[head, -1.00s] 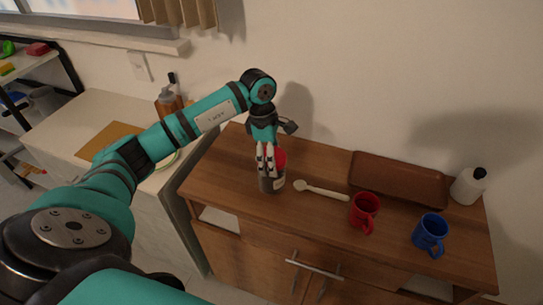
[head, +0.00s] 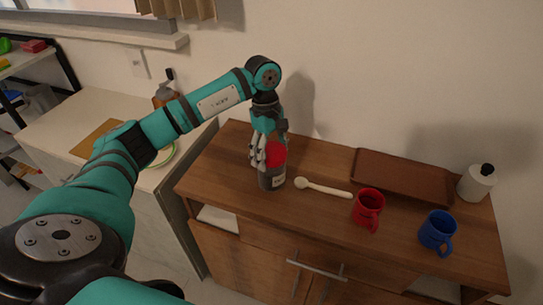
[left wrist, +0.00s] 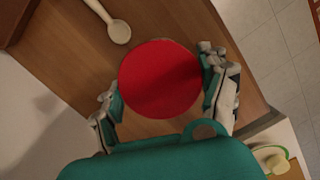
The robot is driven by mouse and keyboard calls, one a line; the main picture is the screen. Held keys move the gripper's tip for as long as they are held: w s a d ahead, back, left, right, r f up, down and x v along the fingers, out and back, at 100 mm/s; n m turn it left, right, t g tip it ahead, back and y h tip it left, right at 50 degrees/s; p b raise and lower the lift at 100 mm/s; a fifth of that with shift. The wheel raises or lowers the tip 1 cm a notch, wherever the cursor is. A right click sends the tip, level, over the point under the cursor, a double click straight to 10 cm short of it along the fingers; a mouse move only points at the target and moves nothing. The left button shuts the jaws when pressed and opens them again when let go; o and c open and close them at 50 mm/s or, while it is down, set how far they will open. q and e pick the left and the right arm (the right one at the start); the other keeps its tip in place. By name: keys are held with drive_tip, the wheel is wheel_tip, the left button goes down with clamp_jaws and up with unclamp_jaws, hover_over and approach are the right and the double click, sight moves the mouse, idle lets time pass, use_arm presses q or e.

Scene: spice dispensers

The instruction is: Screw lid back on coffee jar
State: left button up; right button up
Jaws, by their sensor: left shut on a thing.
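The coffee jar (head: 272,180) is dark with a pale label and stands upright near the left end of the wooden cabinet top. Its red lid (head: 277,152) sits at the top of the jar; I cannot tell how tightly it is seated. My left gripper (head: 258,160) is over the jar with its fingers at the lid. In the left wrist view the round red lid (left wrist: 160,78) lies between the two fingers (left wrist: 162,95), which are shut on it from both sides. The lid hides the jar there. My right gripper is not in view.
A pale spoon (head: 323,188) lies right of the jar. Further right are a red mug (head: 367,207), a blue mug (head: 436,231), a brown tray (head: 403,178) along the wall and a white bottle (head: 476,184). A white counter (head: 80,125) stands to the left.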

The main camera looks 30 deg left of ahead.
use_arm(q)
drive_tip(key=shift+m+b, duration=0.45)
drive_tip(key=shift+m, duration=0.95)
drive_tip(key=m+b, duration=0.2)
drive_tip(key=m, duration=0.1)
drive_tip(key=shift+f+g+y, duration=0.1)
drive_tip(key=shift+g+y, duration=0.2)
drive_tip(key=shift+g, duration=0.1)
drive_tip(key=m+b, duration=0.1)
drive_tip(key=m, duration=0.3)
drive_tip(key=shift+m+y+b, duration=0.3)
drive_tip(key=shift+m+b, duration=0.1)
drive_tip(key=shift+m, duration=0.7)
